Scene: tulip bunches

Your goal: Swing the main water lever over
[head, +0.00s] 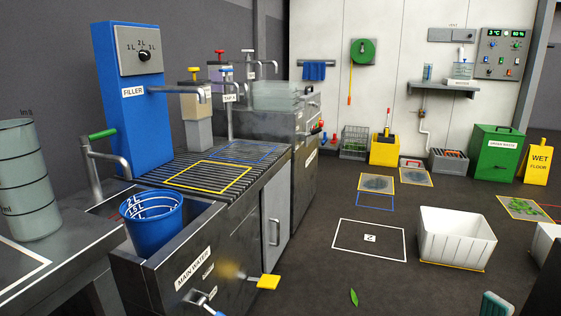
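The main water lever (203,299) is at the bottom edge of the head view, on the front of the steel sink unit. It shows as a bright metal piece with a bit of blue at its lower end; the rest is cut off by the frame, so its full angle cannot be told. The MAIN WATER label (193,267) is on the panel just above it. Neither of my grippers is in view.
A yellow pedal (268,282) juts out right of the lever. A blue bucket (150,222) stands in the sink beside the blue filler (133,110). A white crate (455,240) stands on the floor at right. Floor in front of the unit is mostly clear, with a leaf (353,297).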

